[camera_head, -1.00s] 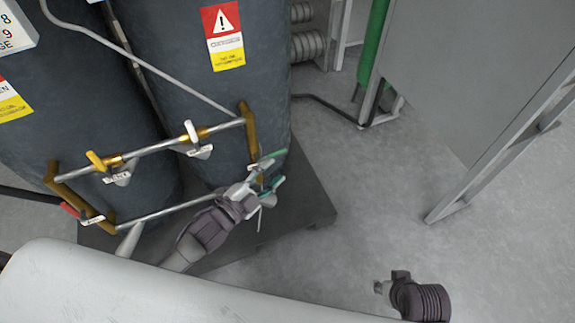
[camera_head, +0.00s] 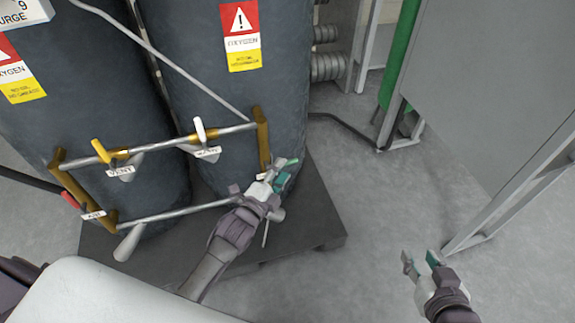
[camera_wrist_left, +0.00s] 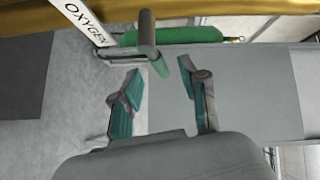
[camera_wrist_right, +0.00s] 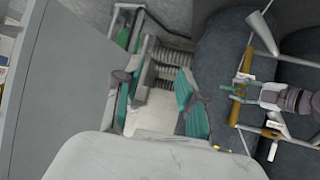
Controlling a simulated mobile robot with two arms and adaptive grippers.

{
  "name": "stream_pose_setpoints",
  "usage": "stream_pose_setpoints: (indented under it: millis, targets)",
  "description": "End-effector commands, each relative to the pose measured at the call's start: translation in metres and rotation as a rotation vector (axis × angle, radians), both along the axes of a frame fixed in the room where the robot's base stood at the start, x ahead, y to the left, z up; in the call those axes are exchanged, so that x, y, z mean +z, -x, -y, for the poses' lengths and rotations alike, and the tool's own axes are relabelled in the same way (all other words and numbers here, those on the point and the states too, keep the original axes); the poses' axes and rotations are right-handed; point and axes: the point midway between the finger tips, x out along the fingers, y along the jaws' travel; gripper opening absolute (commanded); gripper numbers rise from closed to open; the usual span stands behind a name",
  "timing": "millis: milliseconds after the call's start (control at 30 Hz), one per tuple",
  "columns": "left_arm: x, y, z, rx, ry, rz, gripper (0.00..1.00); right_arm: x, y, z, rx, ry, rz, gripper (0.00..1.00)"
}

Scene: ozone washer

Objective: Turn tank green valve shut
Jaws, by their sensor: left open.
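The green valve's lever shows in the left wrist view as a grey stem with a green tip (camera_wrist_left: 160,66), beside a white tag reading OXYGEN (camera_wrist_left: 84,20). My left gripper (camera_wrist_left: 160,88) is open, and the green tip lies between the directions of its two fingers, near the fingertips. I cannot tell whether they touch it. In the head view my left gripper (camera_head: 286,173) is at the lower right end of the tank piping, and it largely hides the valve. My right gripper (camera_head: 421,260) is open and empty, in free air at the lower right.
Two dark tanks (camera_head: 200,70) stand on a dark pallet (camera_head: 315,222). Their pipe frame carries a yellow VENT lever (camera_head: 101,151), a white lever (camera_head: 200,130) and a red AIR lever (camera_head: 70,200). A grey panel (camera_head: 490,80) stands at the right. Floor between is clear.

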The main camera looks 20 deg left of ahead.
Motion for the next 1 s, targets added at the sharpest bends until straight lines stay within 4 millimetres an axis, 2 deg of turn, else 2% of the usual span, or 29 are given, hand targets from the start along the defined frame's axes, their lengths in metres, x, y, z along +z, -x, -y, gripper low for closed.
stream_pose_setpoints:
  millis: [100, 300, 667, 700, 767, 933, 1000]
  targets:
    - [-0.002, -0.018, 0.004, -0.001, -0.002, 0.002, 0.44, 0.013, -0.013, -0.006, 0.009, -0.026, 0.109, 0.4]
    - [-0.003, -0.035, 0.007, 0.0, 0.0, 0.0, 0.44, 0.033, -0.025, -0.012, 0.017, -0.054, 0.229, 0.4]
    - [-0.002, -0.039, 0.008, -0.001, 0.0, 0.0, 0.44, 0.04, -0.028, -0.014, 0.018, -0.062, 0.264, 0.4]
    - [-0.002, -0.039, 0.008, -0.001, 0.0, 0.0, 0.42, 0.04, -0.028, -0.014, 0.018, -0.062, 0.263, 0.4]
    - [-0.002, -0.039, 0.008, -0.001, 0.0, 0.0, 0.32, 0.04, -0.028, -0.014, 0.018, -0.062, 0.263, 0.4]
    - [-0.002, -0.039, 0.008, -0.001, 0.0, 0.0, 0.04, 0.04, -0.028, -0.014, 0.018, -0.061, 0.262, 0.4]
    - [-0.002, -0.039, 0.008, -0.001, 0.0, 0.0, 0.0, 0.04, -0.028, -0.014, 0.018, -0.061, 0.262, 0.4]
